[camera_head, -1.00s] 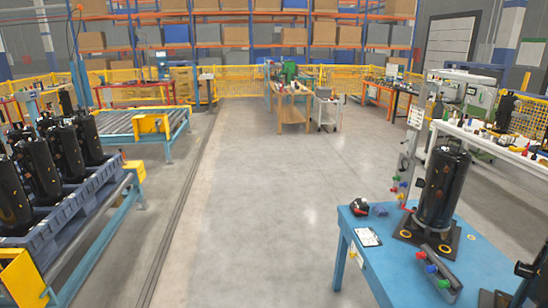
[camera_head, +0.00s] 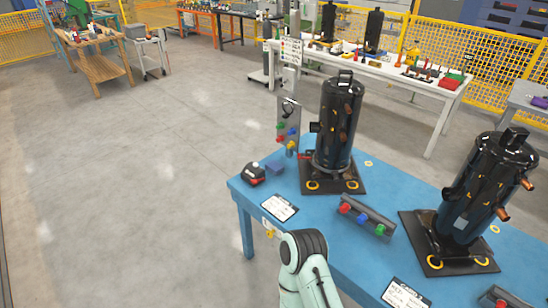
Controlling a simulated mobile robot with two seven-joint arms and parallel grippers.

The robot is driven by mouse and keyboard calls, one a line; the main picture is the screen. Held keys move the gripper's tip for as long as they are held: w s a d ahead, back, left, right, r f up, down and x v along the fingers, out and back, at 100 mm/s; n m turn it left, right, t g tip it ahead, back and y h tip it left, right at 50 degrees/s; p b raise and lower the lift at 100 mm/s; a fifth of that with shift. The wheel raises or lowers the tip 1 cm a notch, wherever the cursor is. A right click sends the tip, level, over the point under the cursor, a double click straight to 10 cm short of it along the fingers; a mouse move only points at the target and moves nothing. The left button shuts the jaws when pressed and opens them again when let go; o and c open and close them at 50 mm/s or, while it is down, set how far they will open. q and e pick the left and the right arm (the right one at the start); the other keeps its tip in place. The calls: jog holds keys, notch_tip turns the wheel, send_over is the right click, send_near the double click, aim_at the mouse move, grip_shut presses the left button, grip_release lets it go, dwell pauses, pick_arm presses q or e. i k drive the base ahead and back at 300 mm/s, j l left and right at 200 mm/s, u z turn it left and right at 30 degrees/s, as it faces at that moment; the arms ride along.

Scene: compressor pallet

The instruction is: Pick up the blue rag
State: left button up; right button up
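A small dark blue item (camera_head: 274,167), which may be the blue rag, lies on the blue table (camera_head: 232,184) near its far left corner. It sits between a black and red tool (camera_head: 252,173) and the base of a black compressor (camera_head: 338,125). It is too small to tell whether it is cloth. One of my pale green arm links shows at the bottom centre, in front of the table's near edge. Neither gripper is in view.
A second black compressor (camera_head: 482,190) stands on the table to the right. A bar with coloured knobs (camera_head: 366,216) and a label card (camera_head: 280,207) lie in front. A post with coloured knobs (camera_head: 290,110) stands behind. The floor to the left is clear.

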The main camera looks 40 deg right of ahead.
aim_at(274, 167)
jog(key=i+j+z, duration=0.1)
jog(key=i+z, duration=0.25)
jog(key=i+j+z, duration=0.2)
jog(key=i+z, duration=0.15)
jog(key=i+j+z, duration=0.3)
